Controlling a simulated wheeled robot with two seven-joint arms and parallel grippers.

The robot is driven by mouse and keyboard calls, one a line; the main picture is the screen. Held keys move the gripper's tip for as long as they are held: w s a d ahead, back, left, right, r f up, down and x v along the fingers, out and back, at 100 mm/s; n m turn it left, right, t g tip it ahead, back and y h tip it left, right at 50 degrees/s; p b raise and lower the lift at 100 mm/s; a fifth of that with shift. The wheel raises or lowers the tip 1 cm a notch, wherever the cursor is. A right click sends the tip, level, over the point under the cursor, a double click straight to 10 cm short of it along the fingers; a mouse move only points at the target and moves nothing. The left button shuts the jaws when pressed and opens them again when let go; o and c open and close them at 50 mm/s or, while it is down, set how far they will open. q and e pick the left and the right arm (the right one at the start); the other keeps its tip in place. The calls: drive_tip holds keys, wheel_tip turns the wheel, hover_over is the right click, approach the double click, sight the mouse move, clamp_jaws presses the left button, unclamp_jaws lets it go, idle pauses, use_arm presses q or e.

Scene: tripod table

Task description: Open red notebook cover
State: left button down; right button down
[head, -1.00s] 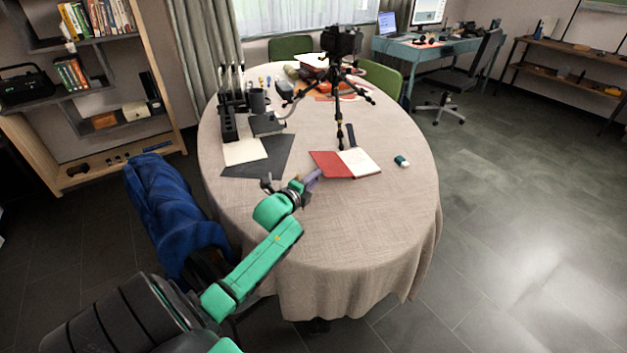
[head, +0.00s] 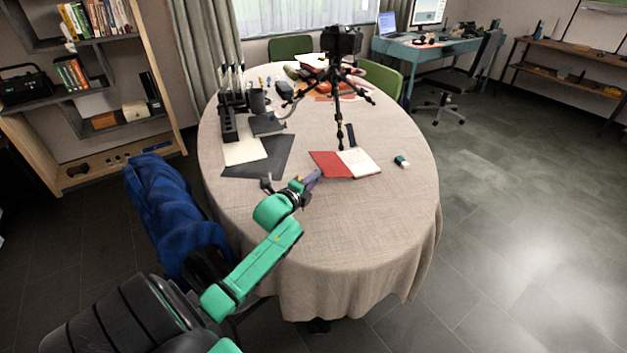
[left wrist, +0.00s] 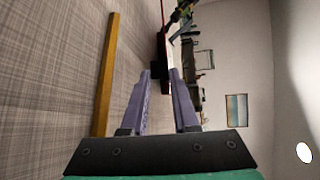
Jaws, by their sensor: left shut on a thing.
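The red notebook (head: 329,163) lies open on the round table (head: 350,230) in the head view, its red cover spread to the left and a white page (head: 359,162) facing up on the right. My left gripper (head: 314,177) is at the near left edge of the red cover. In the left wrist view its purple fingers (left wrist: 160,76) are shut on the cover, whose thin red edge (left wrist: 164,48) shows edge-on beyond the tips. The exact contact is hard to see. My right gripper is not in view.
A black tripod with camera (head: 341,42) stands just behind the notebook. A dark grey sheet (head: 258,163) lies to the left, and a small white and green object (head: 402,161) to the right. A yellow stick (left wrist: 107,75) lies on the cloth in the left wrist view. The table's near side is clear.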

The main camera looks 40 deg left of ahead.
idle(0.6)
use_arm(q)
drive_tip(key=r+g+p, duration=0.1)
drive_tip(key=p, duration=0.2)
drive_tip(key=w+r+m+g+p, duration=0.1)
drive_tip(key=r+p, duration=0.1)
drive_tip(key=p, duration=0.2)
drive_tip(key=d+r+g+p, duration=0.1)
drive_tip(key=r+p, duration=0.1)
drive_tip(key=p, duration=0.1)
drive_tip(key=shift+w+r+m+p, duration=0.2)
drive_tip(key=shift+w+m+p, duration=0.05)
drive_tip(key=shift+m+p, duration=0.15)
drive_tip(key=shift+w+y, duration=0.1)
drive_tip(key=shift+y, duration=0.2)
drive_tip(key=shift+f, duration=0.2)
drive_tip(key=c, duration=0.7)
unclamp_jaws()
drive_tip(key=p+v, duration=0.1)
drive_tip(key=v, duration=1.3)
drive_tip(key=shift+r+p, duration=0.3)
drive_tip(key=shift+p, duration=0.05)
